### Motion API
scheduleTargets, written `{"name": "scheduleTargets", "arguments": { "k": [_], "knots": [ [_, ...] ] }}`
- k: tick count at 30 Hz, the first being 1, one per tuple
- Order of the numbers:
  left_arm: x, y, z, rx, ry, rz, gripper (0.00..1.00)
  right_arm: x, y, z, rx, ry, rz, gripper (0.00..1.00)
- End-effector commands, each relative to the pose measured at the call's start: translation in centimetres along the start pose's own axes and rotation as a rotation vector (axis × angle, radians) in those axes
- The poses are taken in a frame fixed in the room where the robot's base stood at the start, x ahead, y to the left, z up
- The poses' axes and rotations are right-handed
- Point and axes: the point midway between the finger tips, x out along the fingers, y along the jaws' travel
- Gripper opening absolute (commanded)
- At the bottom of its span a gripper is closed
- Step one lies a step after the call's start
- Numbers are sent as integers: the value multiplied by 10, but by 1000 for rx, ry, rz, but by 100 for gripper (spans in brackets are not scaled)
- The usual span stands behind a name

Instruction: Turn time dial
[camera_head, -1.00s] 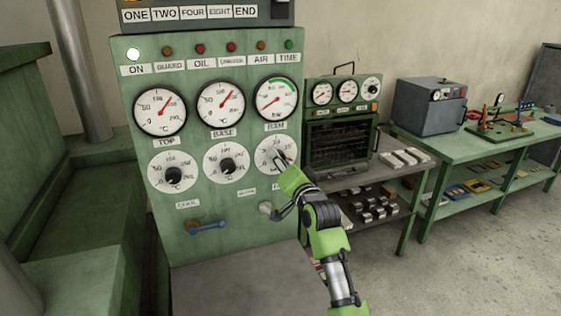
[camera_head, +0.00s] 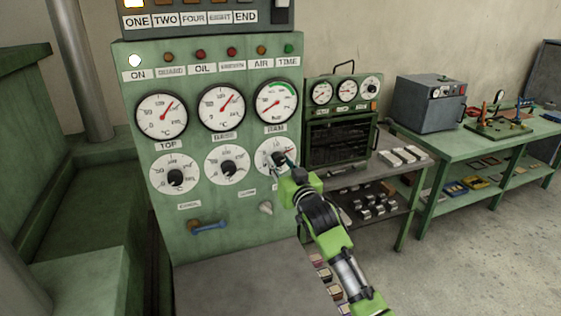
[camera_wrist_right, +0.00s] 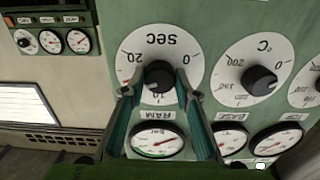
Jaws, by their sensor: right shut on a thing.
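The time dial is the white round scale marked SEC (camera_wrist_right: 168,45), at the right end of the lower dial row on the green press panel. Its black knob (camera_wrist_right: 159,76) is between the two fingers of my right gripper (camera_wrist_right: 160,86). The gripper is shut on the knob, with one finger on each side. In the head view, my right gripper (camera_head: 284,163) reaches the dial (camera_head: 266,152) from the lower right and hides part of its scale. My left gripper is not in view.
Two °C dials (camera_head: 174,172) (camera_head: 227,166) sit left of the time dial, with gauges above. A grey knob (camera_head: 265,208) and a blue-handled lever (camera_head: 209,226) are below. A shelf of metal blocks (camera_head: 405,156) stands to the right.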

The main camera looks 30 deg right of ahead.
Motion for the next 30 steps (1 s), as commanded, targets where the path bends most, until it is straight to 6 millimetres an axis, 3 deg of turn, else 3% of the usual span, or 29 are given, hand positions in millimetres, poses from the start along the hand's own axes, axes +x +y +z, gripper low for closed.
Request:
{"name": "scheduleTargets", "arguments": {
  "k": [12,28,29,30],
  "knots": [
    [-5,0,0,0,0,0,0,0,0,0,-173,0,0,7],
    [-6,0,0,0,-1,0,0,0,0,0,-191,0,0,7],
    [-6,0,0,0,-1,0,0,0,0,0,-191,0,0,36],
    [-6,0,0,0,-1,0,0,0,0,0,-190,0,0,45]
  ]
}}
